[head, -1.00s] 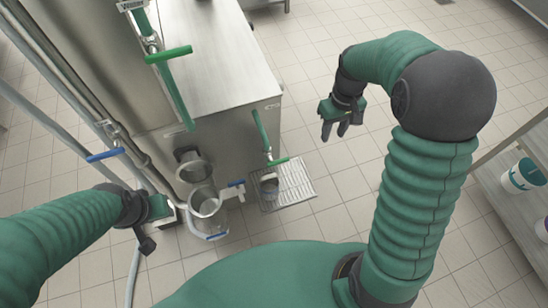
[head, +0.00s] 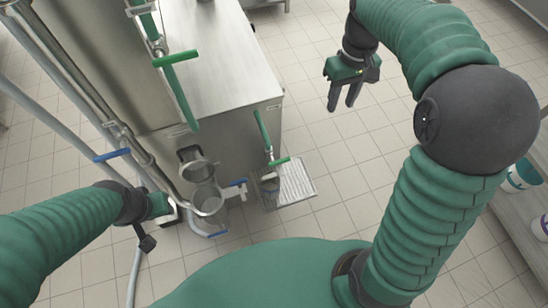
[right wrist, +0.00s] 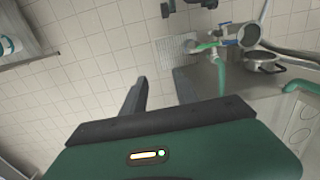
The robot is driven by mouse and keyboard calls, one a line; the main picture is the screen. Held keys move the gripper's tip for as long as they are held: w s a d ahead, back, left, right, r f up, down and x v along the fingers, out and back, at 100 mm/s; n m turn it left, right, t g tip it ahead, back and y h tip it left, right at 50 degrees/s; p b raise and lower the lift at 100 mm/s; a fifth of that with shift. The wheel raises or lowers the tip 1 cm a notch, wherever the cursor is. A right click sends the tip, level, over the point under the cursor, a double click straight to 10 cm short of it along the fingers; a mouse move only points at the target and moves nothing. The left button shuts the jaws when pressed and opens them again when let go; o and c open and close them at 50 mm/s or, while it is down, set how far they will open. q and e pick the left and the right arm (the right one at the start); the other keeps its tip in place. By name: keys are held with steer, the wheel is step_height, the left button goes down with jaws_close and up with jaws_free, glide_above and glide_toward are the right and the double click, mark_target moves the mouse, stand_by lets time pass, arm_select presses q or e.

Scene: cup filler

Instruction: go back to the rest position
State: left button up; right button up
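My right gripper (head: 345,97) hangs over the tiled floor to the right of the steel machine (head: 215,60) in the head view. Its two fingers point down with a gap between them and nothing in it. In the right wrist view its fingers (right wrist: 160,92) are also apart and empty.
A shelf (head: 520,215) with containers is at the right. Floor between machine and shelf is clear.

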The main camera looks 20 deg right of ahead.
step_height(320, 180, up, 3)
steer(key=shift+w+a+r, duration=0.1)
steer(key=shift+a, duration=0.05)
stand_by(0.3)
